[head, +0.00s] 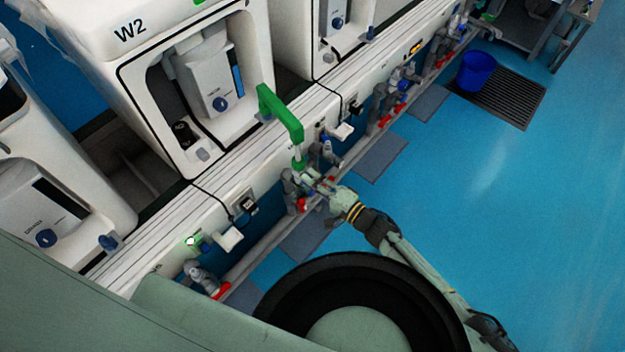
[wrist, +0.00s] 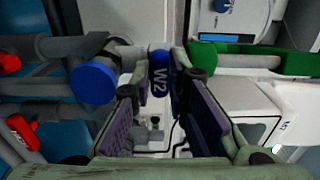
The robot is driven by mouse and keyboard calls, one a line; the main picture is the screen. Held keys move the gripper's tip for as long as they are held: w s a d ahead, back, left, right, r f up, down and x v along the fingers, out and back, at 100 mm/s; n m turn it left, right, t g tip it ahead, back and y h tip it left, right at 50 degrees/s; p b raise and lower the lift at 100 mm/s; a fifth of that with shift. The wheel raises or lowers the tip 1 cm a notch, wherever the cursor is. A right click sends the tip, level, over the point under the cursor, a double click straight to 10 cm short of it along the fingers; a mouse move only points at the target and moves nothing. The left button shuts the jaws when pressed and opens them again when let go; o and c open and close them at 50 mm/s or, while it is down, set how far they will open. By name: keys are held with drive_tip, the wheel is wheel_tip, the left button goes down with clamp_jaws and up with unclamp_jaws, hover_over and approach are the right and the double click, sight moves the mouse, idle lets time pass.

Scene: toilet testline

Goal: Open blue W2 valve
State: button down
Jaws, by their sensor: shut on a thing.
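In the head view my gripper (head: 318,184) is at the grey pipework below the white unit marked W2 (head: 130,30). The blue handle is too small to make out there. The handle's pipe joint is partly visible behind the fingers.
A round blue cap (wrist: 93,83) on grey pipe sits left of the handle. Red handles (wrist: 22,131) are farther left. A green pipe (head: 282,112) rises beside my gripper. Open blue floor (head: 480,200) lies right; a blue bucket (head: 476,70) stands at the back.

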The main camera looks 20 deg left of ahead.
drive_tip(key=shift+n, duration=0.4)
drive_tip(key=n+b, duration=0.1)
drive_tip(key=n, duration=0.2)
drive_tip(key=shift+n, duration=0.4)
drive_tip(key=n, duration=0.4)
drive_tip(key=shift+n+b, duration=0.3)
drive_tip(key=shift+b, duration=0.1)
drive_tip(key=n, duration=0.4)
drive_tip(key=shift+b, duration=0.4)
drive_tip(key=n, duration=0.4)
drive_tip(key=shift+n+b, duration=0.3)
drive_tip(key=shift+b, duration=0.05)
drive_tip(key=c, duration=1.8)
unclamp_jaws()
drive_tip(key=shift+c, duration=0.2)
